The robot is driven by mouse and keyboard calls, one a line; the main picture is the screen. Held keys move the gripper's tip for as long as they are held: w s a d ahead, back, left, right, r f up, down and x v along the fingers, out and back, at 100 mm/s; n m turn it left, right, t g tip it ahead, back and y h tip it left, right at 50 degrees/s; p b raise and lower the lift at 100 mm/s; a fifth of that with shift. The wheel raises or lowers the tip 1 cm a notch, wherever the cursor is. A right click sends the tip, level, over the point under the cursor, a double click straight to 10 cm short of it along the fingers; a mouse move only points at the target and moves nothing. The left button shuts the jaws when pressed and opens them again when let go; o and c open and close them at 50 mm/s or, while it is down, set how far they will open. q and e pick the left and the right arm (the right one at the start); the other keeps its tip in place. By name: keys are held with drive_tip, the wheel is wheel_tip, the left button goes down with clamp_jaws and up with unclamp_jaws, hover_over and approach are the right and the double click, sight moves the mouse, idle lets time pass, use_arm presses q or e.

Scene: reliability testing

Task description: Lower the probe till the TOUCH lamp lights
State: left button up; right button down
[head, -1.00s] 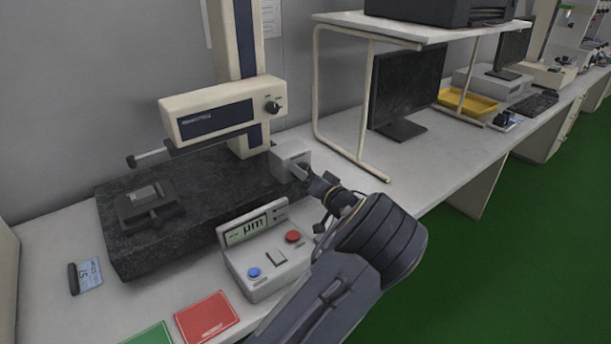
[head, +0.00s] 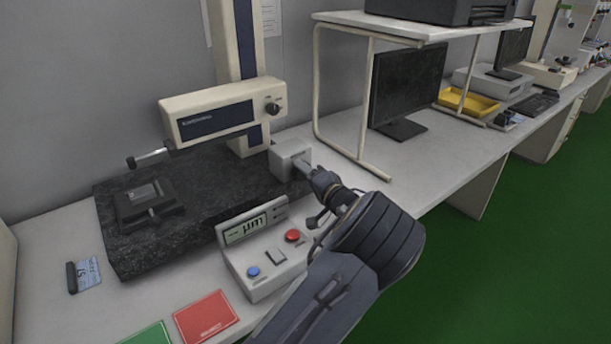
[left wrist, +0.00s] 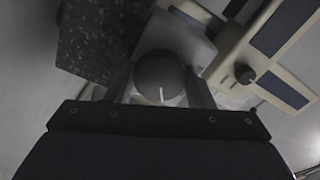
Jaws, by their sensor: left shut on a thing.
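The probe (head: 148,158) is a thin rod with a dark tip, sticking out left beneath the cream drive unit (head: 215,110) on the column. It hangs above the dark stone plate (head: 205,185), near the black block (head: 150,203); I cannot tell the exact gap. My left gripper (head: 306,167) is at the grey box (head: 288,157) on the plate's right end. In the left wrist view its fingers are shut on a round dark knob (left wrist: 160,78) with a white mark. I cannot make out a TOUCH lamp or whether it is lit. My right gripper is out of view.
The control box (head: 268,262), with display, blue button and red button, stands close beside my left forearm. A shelf stand (head: 318,90) and a monitor (head: 408,88) are to the right.

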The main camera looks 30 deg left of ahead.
use_arm(q)
drive_tip(key=shift+m+p, duration=3)
drive_tip(key=shift+m, duration=4.5)
drive_tip(key=o, duration=1)
drive_tip(key=shift+v, duration=3.95)
